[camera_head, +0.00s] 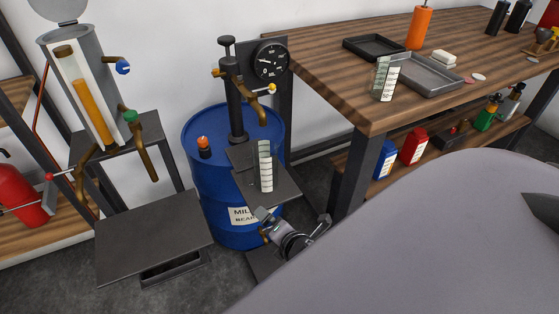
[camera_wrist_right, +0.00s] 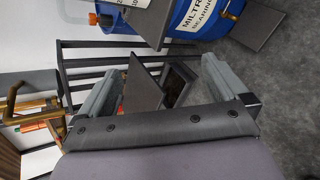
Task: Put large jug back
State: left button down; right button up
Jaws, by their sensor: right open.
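Two clear measuring jugs with white scale marks show in the head view. One jug (camera_head: 265,166) stands upright on the dark plate (camera_head: 283,190) in front of the blue drum, below the brass tap. The other jug (camera_head: 384,80), which looks wider, stands upright on the wooden bench near its left edge. I cannot tell for sure which is the large one. My right gripper (camera_head: 294,217) is open and empty, low in front of the drum, below and right of the first jug and apart from it. Its spread fingers show in the right wrist view (camera_wrist_right: 158,85). My left gripper is not in view.
The blue drum (camera_head: 206,185) carries a pump, gauge and tap (camera_head: 264,108). A dark low platform (camera_head: 150,238) stands at left below a tank with an amber tube (camera_head: 92,110). Trays (camera_head: 430,76) and an orange bottle (camera_head: 418,28) occupy the bench (camera_head: 330,60). My grey body covers the lower right.

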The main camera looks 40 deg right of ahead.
jog(key=s+a+m+y, duration=0.2)
jog(key=s+a+m, duration=0.2)
jog(key=m, duration=0.5)
jog(key=s+a+m+g+y, duration=0.1)
jog(key=s+a+m+y, duration=0.1)
jog(key=s+a+m, duration=0.2)
jog(key=s+m, duration=0.3)
jog(key=m, duration=0.2)
jog(key=shift+s+f+m+y, duration=0.25)
jog(key=shift+f+m+y, duration=0.05)
notch_tip(320, 180, up, 4)
jog(key=p, duration=0.3)
jog(key=shift+f, duration=0.25)
